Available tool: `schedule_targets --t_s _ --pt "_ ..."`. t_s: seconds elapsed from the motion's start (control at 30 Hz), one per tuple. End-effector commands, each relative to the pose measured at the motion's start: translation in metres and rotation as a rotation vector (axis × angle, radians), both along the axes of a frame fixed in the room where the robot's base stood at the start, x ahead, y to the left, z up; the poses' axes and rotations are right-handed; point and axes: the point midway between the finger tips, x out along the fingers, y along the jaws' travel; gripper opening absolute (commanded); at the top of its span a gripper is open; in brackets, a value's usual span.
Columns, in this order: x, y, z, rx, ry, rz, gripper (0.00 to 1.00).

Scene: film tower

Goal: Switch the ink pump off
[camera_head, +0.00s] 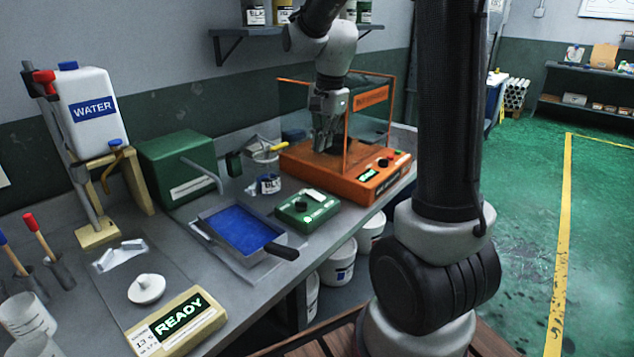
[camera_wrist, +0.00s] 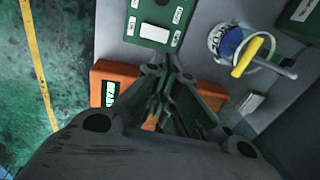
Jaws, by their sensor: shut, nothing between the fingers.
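A small green control box (camera_head: 307,213) with a dark round knob and a white rocker switch (camera_head: 314,195) sits on the bench; I cannot read its label. It shows at the top of the wrist view (camera_wrist: 150,40) with its white switch (camera_wrist: 156,32). Behind the blue tray stands a larger green box (camera_head: 178,160) with a grey bent pipe (camera_head: 203,172); I cannot tell for sure which box is the pump. My gripper (camera_head: 322,146) is shut and empty, pointing down over the orange machine (camera_head: 350,183), behind the small box and apart from it.
The orange machine's upright frame (camera_head: 347,140) stands close around my gripper. A shelf (camera_head: 230,38) hangs above.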

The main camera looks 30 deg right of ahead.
Motion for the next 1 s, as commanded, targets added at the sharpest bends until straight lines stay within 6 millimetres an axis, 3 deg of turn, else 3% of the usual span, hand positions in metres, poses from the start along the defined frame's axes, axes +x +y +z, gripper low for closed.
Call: schedule_targets --t_s 0.4,0.6,1.0 --pt "0.009 0.005 -0.085 -0.001 0.006 0.004 0.00" --pt "0.013 0.006 -0.115 0.000 0.004 0.004 0.00" --pt "0.016 0.007 -0.128 -0.001 0.002 0.004 0.00"
